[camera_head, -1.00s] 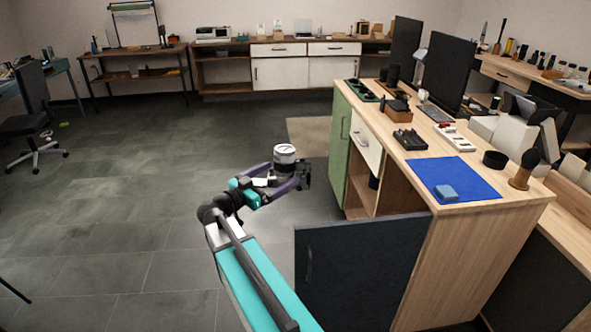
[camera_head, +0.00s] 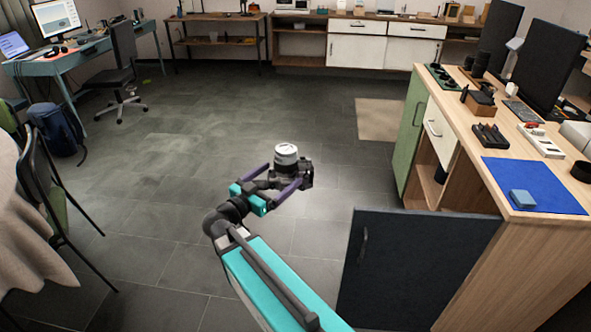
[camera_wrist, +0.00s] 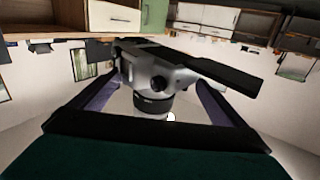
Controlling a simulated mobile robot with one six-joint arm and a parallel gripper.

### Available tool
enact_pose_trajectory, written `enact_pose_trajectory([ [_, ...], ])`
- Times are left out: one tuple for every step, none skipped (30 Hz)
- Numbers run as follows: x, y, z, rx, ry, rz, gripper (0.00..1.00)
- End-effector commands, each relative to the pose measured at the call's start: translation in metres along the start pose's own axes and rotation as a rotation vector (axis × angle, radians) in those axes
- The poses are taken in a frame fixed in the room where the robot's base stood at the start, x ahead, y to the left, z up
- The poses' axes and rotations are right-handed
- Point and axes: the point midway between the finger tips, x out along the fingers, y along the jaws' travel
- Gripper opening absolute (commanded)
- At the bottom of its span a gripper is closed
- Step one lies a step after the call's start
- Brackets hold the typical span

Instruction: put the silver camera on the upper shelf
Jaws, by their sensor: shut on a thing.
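The silver camera (camera_head: 286,154) is in my gripper (camera_head: 289,174), held out in front of me over open floor. Its pale round end points up in the head view, with a darker part below. In the wrist view the silver body (camera_wrist: 150,72) sits between the two purple fingers, with a dark lens and a long black part reaching right. My gripper is shut on it. I cannot tell which surface is the upper shelf; the right-hand cabinet has an open shelf compartment (camera_head: 428,172).
A dark open door (camera_head: 410,265) stands right of my arm. The wooden counter (camera_head: 470,145) beyond it holds a blue mat and several small things. A chair (camera_head: 55,200) and a cloth-covered table (camera_head: 25,240) are at left. Grey floor (camera_head: 190,140) between is clear.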

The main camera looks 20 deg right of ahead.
Motion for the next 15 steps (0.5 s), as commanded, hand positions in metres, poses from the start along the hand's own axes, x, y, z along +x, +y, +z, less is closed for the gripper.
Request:
enact_pose_trajectory([
  [-0.012, -0.004, 0.0, -0.001, 0.005, -0.022, 0.51],
  [-0.018, -0.006, 0.001, -0.001, 0.005, -0.032, 0.51],
  [-0.025, -0.009, 0.002, 0.0, 0.005, -0.047, 0.51],
  [-0.031, -0.012, 0.003, 0.001, 0.005, -0.058, 0.51],
  [-0.037, -0.014, 0.004, 0.001, 0.005, -0.068, 0.51],
  [-0.045, -0.017, 0.005, 0.001, 0.005, -0.083, 0.51],
  [-0.051, -0.019, 0.006, 0.001, 0.005, -0.094, 0.51],
  [-0.056, -0.021, 0.007, 0.001, 0.005, -0.105, 0.51],
  [-0.064, -0.023, 0.009, 0.001, 0.004, -0.119, 0.51],
  [-0.07, -0.025, 0.009, 0.001, 0.004, -0.13, 0.51],
  [-0.075, -0.026, 0.011, 0.001, 0.004, -0.139, 0.51],
  [-0.082, -0.029, 0.012, 0.002, 0.004, -0.152, 0.51],
  [-0.087, -0.03, 0.013, 0.002, 0.004, -0.161, 0.51],
  [-0.091, -0.031, 0.013, 0.003, 0.004, -0.169, 0.51],
  [-0.096, -0.033, 0.014, 0.003, 0.004, -0.179, 0.51],
])
